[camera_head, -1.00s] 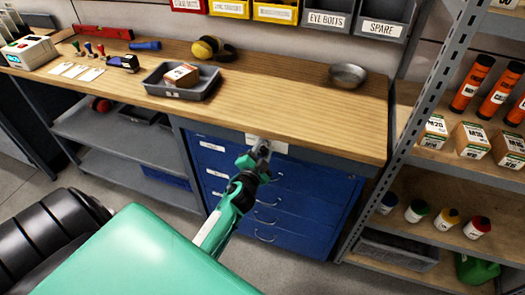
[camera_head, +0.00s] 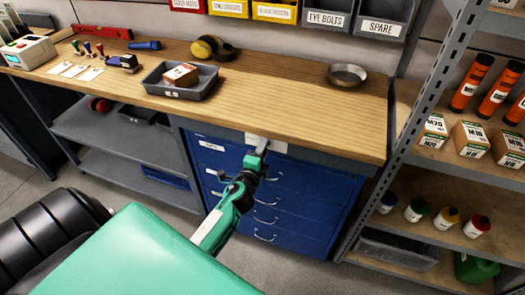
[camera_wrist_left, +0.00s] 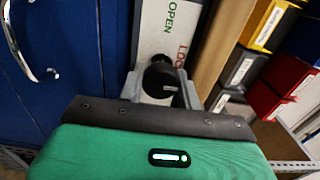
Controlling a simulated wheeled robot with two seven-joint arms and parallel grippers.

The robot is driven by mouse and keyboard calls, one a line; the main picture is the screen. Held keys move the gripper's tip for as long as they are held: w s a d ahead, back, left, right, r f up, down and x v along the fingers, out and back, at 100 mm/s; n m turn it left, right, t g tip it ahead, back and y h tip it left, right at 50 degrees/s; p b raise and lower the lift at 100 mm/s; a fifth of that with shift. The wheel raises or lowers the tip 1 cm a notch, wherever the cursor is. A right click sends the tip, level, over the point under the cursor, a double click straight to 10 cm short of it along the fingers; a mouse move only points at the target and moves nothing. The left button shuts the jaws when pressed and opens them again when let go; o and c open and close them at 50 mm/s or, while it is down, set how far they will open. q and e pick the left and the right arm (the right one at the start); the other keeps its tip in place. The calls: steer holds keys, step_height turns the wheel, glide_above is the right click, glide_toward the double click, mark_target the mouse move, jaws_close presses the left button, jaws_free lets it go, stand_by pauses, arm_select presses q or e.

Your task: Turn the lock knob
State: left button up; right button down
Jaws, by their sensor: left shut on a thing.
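The lock knob (camera_wrist_left: 160,77) is black and round. It shows in the left wrist view in front of a white plate (camera_wrist_left: 170,30) with green OPEN and red lettering that is partly covered. My left gripper (camera_wrist_left: 162,90) has a finger on each side of the knob and is shut on it. In the head view my left gripper (camera_head: 257,152) is at the white plate (camera_head: 266,144) just under the bench edge, above the blue drawer cabinet (camera_head: 320,190). The knob is hidden there by the gripper. My right gripper is not in view.
The wooden workbench (camera_head: 300,110) overhangs the cabinet. A grey tray (camera_head: 205,88) with a box and a metal bowl (camera_head: 347,75) stand on it. A grey shelf rack (camera_head: 425,100) stands close at the right. Drawer handles (camera_head: 265,237) stick out below the gripper.

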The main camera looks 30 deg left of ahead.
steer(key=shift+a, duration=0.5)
arm_select(q)
steer(key=shift+f, duration=0.1)
steer(key=o, duration=0.9)
steer(key=shift+o, duration=0.2)
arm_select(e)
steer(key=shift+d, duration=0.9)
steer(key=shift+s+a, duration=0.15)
